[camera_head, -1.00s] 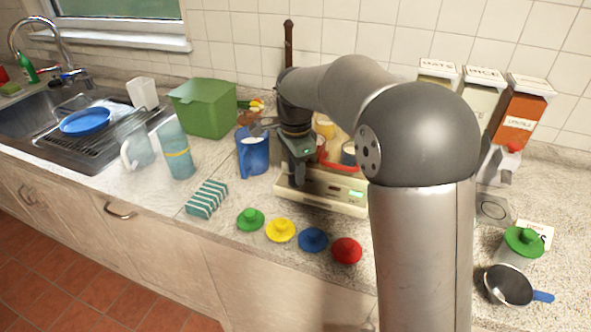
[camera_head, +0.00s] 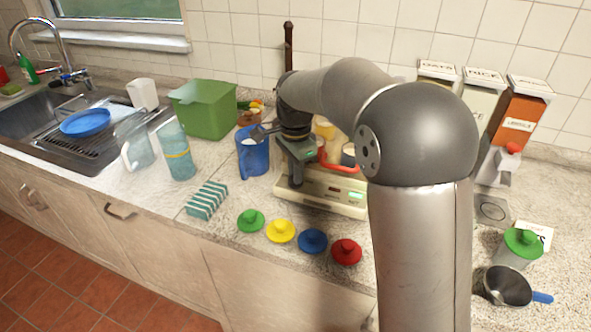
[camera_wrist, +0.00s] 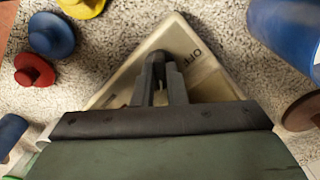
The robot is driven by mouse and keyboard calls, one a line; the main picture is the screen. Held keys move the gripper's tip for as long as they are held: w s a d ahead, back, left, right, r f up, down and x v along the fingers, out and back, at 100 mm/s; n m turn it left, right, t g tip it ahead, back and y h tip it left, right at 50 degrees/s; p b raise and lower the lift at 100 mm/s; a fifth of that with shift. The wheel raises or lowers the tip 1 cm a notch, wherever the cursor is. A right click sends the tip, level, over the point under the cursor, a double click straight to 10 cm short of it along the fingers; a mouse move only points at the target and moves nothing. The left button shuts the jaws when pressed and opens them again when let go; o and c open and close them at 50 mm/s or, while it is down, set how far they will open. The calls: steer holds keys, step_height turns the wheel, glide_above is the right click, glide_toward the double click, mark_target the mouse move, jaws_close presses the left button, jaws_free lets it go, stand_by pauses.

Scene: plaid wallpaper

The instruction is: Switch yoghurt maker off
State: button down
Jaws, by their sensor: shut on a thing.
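The yoghurt maker (camera_head: 320,197) is a low cream box on the worktop, with a green-lit display on its front panel. Jars stand in it, partly hidden by my arm. In the wrist view, its corner (camera_wrist: 205,75) shows the printed word OFF, to the right of my fingertips. My gripper (camera_head: 295,183) is at the left end of the front panel. In the wrist view my gripper (camera_wrist: 160,62) points down at the panel, its fingers shut on a small dark grey switch (camera_wrist: 159,56). The fingers hide much of the switch, so its exact setting is unclear.
Green, yellow, blue and red lids (camera_head: 346,251) lie in front of the machine. A blue jug (camera_head: 253,157) stands close on its left. Canisters (camera_head: 517,115) stand at the back right.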

steer(key=n+p, duration=0.1)
steer(key=n, duration=0.3)
steer(key=shift+r, duration=0.1)
steer(key=n+p, duration=0.1)
steer(key=n, duration=0.3)
steer(key=shift+n, duration=0.3)
steer(key=n, duration=0.4)
steer(key=shift+n+p, duration=0.3)
steer(key=shift+p, duration=0.1)
steer(key=shift+n+p, duration=0.3)
steer(key=shift+n, duration=1.4)
steer(key=c, duration=1.5)
jaws_free()
steer(key=shift+o, duration=0.2)
step_height(320, 180, up, 17)
steer(key=shift+r, duration=0.15)
